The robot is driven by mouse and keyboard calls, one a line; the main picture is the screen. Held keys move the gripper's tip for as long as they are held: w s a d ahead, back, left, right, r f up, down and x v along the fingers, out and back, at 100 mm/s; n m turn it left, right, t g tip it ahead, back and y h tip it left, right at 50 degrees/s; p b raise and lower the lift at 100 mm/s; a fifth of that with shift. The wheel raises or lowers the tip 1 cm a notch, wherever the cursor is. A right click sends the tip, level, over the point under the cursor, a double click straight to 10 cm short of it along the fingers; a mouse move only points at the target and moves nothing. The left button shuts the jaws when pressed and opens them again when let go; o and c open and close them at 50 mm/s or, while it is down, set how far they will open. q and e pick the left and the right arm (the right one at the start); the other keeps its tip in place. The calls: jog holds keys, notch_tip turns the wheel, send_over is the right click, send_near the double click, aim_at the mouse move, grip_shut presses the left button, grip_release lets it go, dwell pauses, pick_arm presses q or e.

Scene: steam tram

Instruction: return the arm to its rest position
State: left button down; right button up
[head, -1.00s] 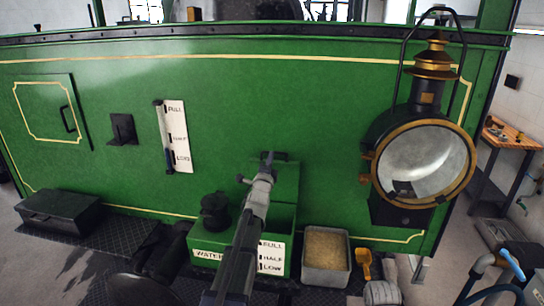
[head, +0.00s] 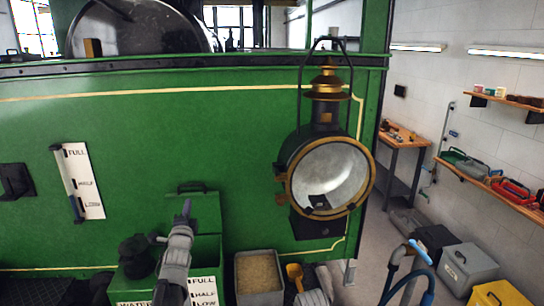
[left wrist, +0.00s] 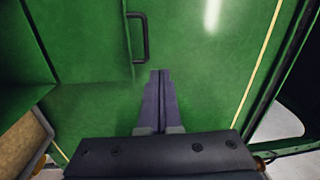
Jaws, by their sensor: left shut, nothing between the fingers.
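My left gripper (head: 186,212) comes up from the bottom of the head view, its fingers shut and empty. It shows in front of the green water tank (head: 207,212) and its open lid with a dark handle (head: 192,187). In the left wrist view the closed fingers (left wrist: 159,75) point at a green panel, with a black handle (left wrist: 138,38) just left of the tips. I cannot tell how far they are from the panel. My right gripper is not in view.
A large brass-rimmed lamp (head: 330,175) hangs on the green tram side. A tray of sand (head: 259,274) and a yellow scoop (head: 295,275) stand below. A blue-ended hose (head: 418,255) is at the lower right. A workbench (head: 404,140) and shelf (head: 494,187) line the wall, with floor between.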

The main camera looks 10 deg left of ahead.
pick_arm(q)
jog(key=s+d+f+n+g+h+b, duration=0.1)
jog(key=s+d+f+n+g+b, duration=0.25)
jog(key=d+f, duration=0.65)
jog(key=s+d+f+n+g+h+b, duration=0.1)
jog(key=s+d+f+n+g+h, duration=0.15)
jog(key=s+d+f+g, duration=0.7)
jog(key=s+d+f+n+g+b, duration=0.2)
jog(key=s+f, duration=0.4)
jog(key=s, duration=0.3)
jog(key=s+d+f+n+g+b, duration=0.2)
jog(key=s+d+f+g, duration=0.2)
jog(key=s+d+f, duration=0.3)
jog(key=shift+s+d+n+y, duration=0.25)
jog(key=shift+s+n+y, duration=0.1)
jog(key=shift+s, duration=0.8)
